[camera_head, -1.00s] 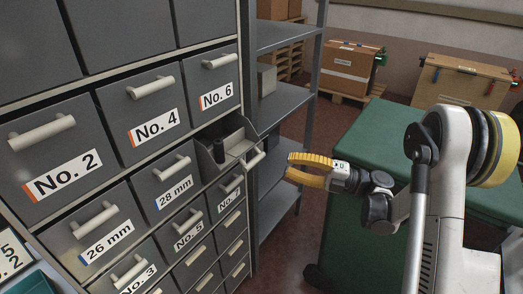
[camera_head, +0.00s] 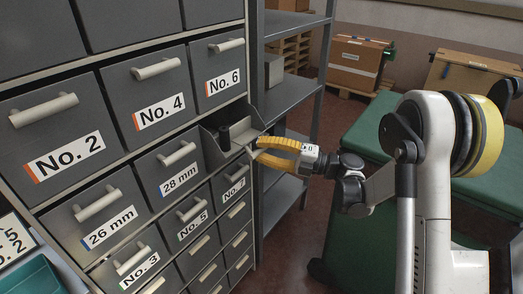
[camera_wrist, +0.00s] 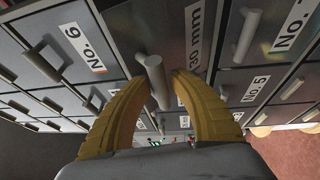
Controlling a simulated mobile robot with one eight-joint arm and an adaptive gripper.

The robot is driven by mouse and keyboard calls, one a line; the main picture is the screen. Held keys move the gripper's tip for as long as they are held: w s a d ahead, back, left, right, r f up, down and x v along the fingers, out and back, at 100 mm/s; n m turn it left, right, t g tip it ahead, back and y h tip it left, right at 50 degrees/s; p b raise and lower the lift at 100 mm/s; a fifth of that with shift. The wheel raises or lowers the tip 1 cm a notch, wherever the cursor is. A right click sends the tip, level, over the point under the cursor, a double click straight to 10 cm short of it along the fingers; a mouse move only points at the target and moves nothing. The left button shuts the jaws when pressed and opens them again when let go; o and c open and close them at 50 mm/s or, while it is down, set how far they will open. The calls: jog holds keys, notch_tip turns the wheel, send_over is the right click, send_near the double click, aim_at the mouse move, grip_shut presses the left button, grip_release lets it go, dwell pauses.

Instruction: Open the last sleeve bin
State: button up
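The 30 mm bin (camera_head: 214,152), at the right end of the row after the 26 mm bin (camera_head: 87,228) and 28 mm bin (camera_head: 181,172), stands partly pulled out. A dark cylindrical piece (camera_head: 224,139) shows inside it. Its pale bar handle (camera_wrist: 157,84) lies between my gripper's yellow fingers in the wrist view. My gripper (camera_head: 262,148) is at the bin's front in the head view. The fingers (camera_wrist: 163,78) are apart, with a gap visible beside the handle; any contact is unclear.
Shut bins No. 6 (camera_head: 222,84), No. 4 (camera_head: 158,109) and No. 7 (camera_head: 234,187) surround it. A grey shelf rack (camera_head: 292,84) stands close to the right of the cabinet. A green bench (camera_head: 352,250) and a cardboard box (camera_head: 355,62) are farther right.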

grip_shut()
jog(key=shift+w+a+r+p, duration=0.2)
jog(key=shift+a+r, duration=0.05)
jog(key=shift+r, duration=0.25)
jog(key=shift+w+a+r+p, duration=0.2)
jog(key=shift+a+r, duration=0.05)
jog(key=shift+r, duration=0.2)
grip_release()
jog(key=v, duration=1.2)
